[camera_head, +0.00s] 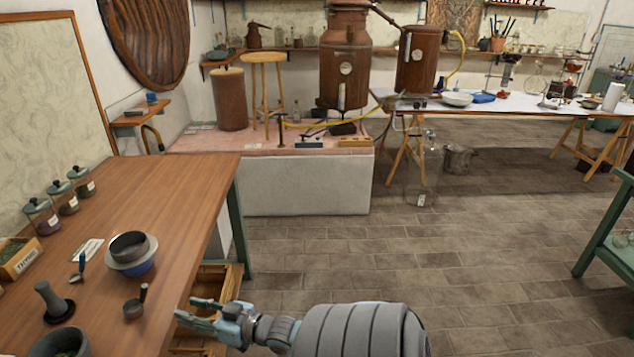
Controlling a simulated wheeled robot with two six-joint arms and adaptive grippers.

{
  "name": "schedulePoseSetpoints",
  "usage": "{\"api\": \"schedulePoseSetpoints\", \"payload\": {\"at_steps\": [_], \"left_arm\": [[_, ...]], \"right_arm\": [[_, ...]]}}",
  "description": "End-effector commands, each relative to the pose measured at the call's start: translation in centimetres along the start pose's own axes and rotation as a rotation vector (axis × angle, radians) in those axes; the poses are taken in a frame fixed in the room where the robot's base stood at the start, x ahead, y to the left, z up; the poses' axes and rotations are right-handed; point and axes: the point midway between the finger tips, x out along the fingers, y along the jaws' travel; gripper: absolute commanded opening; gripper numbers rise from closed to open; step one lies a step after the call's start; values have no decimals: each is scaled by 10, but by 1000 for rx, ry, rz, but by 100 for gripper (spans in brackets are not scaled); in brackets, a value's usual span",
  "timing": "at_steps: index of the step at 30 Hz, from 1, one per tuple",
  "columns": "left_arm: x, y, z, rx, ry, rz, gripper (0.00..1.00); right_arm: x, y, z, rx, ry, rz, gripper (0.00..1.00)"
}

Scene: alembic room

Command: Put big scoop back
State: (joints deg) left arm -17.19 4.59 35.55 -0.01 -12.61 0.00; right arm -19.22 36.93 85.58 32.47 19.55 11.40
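A dark metal scoop (133,308) with an upright dark handle lies on the wooden table, near its right edge. A smaller scoop (77,272) with a bluish handle lies further left, by a paper label. The dark one looks the bigger of the two. My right gripper (188,311) is just off the table's right edge, to the right of the dark scoop and apart from it. Its fingers are spread and nothing shows between them. My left gripper is not in view.
A bowl with a sieve-like ring (131,255), a pestle (54,301), a mortar (62,341) and lidded jars (62,197) stand on the table (170,205). An open wooden drawer (229,283) sticks out below the table, behind my gripper. The tiled floor to the right is clear.

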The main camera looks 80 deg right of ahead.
Motion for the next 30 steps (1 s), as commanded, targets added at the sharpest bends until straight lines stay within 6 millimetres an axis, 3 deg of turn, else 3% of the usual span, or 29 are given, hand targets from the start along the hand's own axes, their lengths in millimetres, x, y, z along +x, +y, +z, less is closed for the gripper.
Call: {"api": "schedulePoseSetpoints", "payload": {"at_steps": [2,5,6,8,9,12,15,18,30], "left_arm": [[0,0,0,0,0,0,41],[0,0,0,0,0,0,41],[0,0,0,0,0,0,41],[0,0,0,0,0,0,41],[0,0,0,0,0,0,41],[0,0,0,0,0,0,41],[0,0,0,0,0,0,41],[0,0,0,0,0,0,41],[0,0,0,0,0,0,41]], "right_arm": [[-15,13,55,-24,-125,66,33],[-63,23,167,-75,-407,164,33],[-92,19,215,-93,-543,192,33],[-144,5,282,-117,-750,212,33],[-181,-10,319,-131,-882,210,33],[-266,-52,382,-156,-1161,175,33],[-323,-85,411,-174,-1337,127,33],[-348,-100,420,-183,-1409,102,33],[-349,-100,420,-183,-1413,101,33]]}}
